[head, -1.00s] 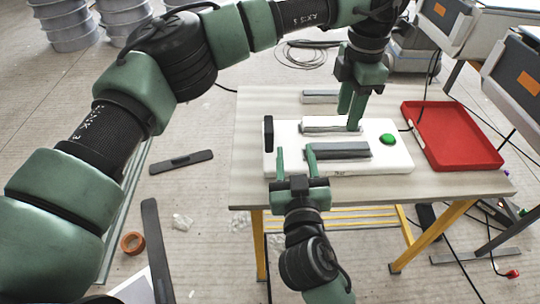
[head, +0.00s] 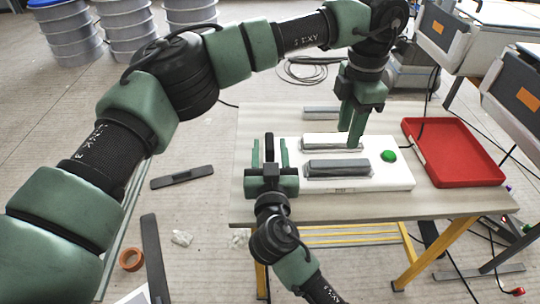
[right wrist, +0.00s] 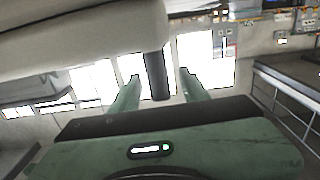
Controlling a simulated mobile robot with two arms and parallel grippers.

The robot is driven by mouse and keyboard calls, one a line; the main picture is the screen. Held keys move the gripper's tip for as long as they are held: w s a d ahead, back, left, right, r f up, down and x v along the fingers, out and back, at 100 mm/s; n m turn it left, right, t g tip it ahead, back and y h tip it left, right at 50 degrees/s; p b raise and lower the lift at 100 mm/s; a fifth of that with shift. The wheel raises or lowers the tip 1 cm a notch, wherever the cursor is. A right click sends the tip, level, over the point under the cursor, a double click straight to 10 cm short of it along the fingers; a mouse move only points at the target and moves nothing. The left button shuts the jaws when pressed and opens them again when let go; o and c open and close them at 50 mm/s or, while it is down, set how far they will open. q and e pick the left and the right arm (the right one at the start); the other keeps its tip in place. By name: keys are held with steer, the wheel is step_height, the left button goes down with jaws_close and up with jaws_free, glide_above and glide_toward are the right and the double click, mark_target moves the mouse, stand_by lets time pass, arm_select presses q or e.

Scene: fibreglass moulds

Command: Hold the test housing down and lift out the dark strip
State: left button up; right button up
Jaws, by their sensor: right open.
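The white test housing (head: 390,178) lies on the table with a green button (head: 388,156) at its right. A dark grey strip (head: 338,168) lies along its near half. A paler strip (head: 332,142) lies behind it. A black upright piece (head: 269,147) stands at the housing's left end. My right gripper (head: 269,152) is open with its fingers on either side of this piece. The piece also shows in the right wrist view (right wrist: 157,76). My left gripper (head: 350,138) points down at the pale strip; I cannot tell its finger gap or whether it touches.
A red tray (head: 453,152) lies at the right of the table (head: 425,204). Another grey bar (head: 321,110) lies behind the housing. Grey machines (head: 508,85) stand at the right. The table's front strip is clear.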

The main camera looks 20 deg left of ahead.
jaws_close()
stand_by(1.4)
arm_select(q)
steer(key=o, duration=0.4)
steer(key=shift+r, duration=0.2)
steer(key=shift+c, duration=0.2)
steer(key=m, duration=0.2)
glide_above(340, 162)
steer(key=f, duration=0.4)
steer(key=shift+s+d+f, duration=0.1)
steer(key=shift+d+f, duration=0.15)
steer(key=shift+a+f, duration=0.2)
steer(key=shift+f, duration=2.55)
steer(key=shift+c, duration=0.3)
